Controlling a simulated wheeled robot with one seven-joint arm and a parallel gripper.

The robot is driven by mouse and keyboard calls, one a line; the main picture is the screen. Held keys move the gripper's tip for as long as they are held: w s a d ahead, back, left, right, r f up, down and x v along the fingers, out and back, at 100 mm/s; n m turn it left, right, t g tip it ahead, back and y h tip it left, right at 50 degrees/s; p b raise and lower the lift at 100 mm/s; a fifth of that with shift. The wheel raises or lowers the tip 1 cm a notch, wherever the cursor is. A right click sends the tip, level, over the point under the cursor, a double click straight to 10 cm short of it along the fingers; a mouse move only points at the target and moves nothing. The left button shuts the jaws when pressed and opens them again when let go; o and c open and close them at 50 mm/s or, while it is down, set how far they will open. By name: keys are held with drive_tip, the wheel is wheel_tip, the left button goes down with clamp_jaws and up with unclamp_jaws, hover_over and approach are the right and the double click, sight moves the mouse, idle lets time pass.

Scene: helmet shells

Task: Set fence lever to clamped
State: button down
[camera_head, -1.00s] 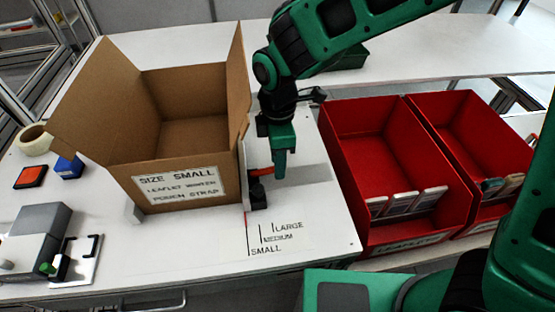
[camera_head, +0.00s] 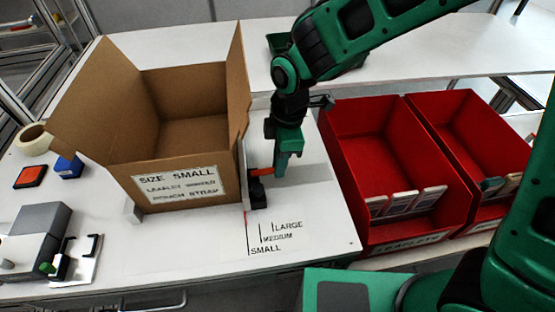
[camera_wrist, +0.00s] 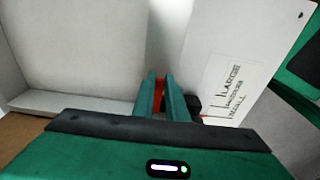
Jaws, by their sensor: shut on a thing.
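The fence lever (camera_head: 262,171) has a red-orange handle beside the right side of the box, above a black base block (camera_head: 257,193). The lever handle also shows as an orange strip in the wrist view (camera_wrist: 159,95). My gripper (camera_head: 281,168) is shut on the lever handle, with its fingers pointing down. In the wrist view its two green fingers (camera_wrist: 160,98) stand on either side of the orange strip. The fence (camera_head: 241,172) is a thin pale plate along the box's right side, partly hidden by the box.
An open cardboard box (camera_head: 182,150) labelled SIZE SMALL stands on the white table (camera_head: 180,255). Marks reading small, medium and large (camera_head: 272,238) lie in front of the lever. Red bins (camera_head: 385,150) stand to the right. A grey device (camera_head: 38,235) is at the left.

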drive_tip(key=shift+w+d+f+y, duration=0.1)
drive_tip(key=shift+f+y, duration=0.15)
drive_tip(key=shift+y, duration=0.25)
drive_tip(key=c, duration=1.8)
unclamp_jaws()
drive_tip(key=shift+o, duration=0.2)
drive_tip(key=shift+r, duration=0.1)
wheel_tip(320, 180, up, 10)
drive_tip(key=d, duration=0.2)
drive_tip(key=shift+w+r, duration=0.15)
drive_tip(key=shift+w, duration=0.15)
drive_tip(key=shift+d, duration=0.1)
